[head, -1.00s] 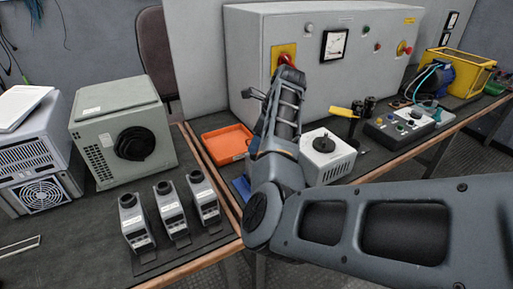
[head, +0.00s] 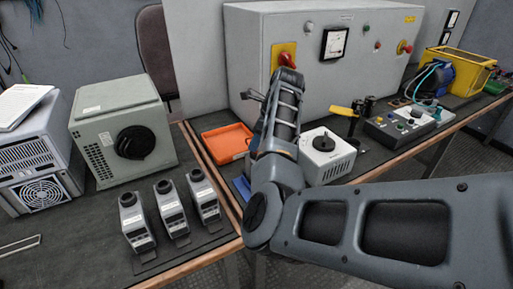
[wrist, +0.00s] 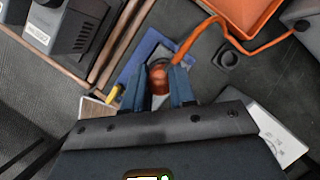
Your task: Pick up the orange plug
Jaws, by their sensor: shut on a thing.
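The orange plug (wrist: 158,79) is between the two dark fingers of my gripper (wrist: 160,88) in the wrist view. The gripper is shut on it, and the fingers hide its sides. An orange cable (wrist: 190,37) runs from near the plug toward the upper right. A blue flat piece (wrist: 149,45) lies behind the plug. In the head view my arm hides the plug and my fingers. I cannot tell whether the plug touches the surface below it.
An orange tray (head: 227,142) lies left of my arm, and a white box with a black knob (head: 325,157) stands right of it. Several grey meters (head: 170,214) stand on the near left table. A large grey cabinet (head: 315,65) stands behind.

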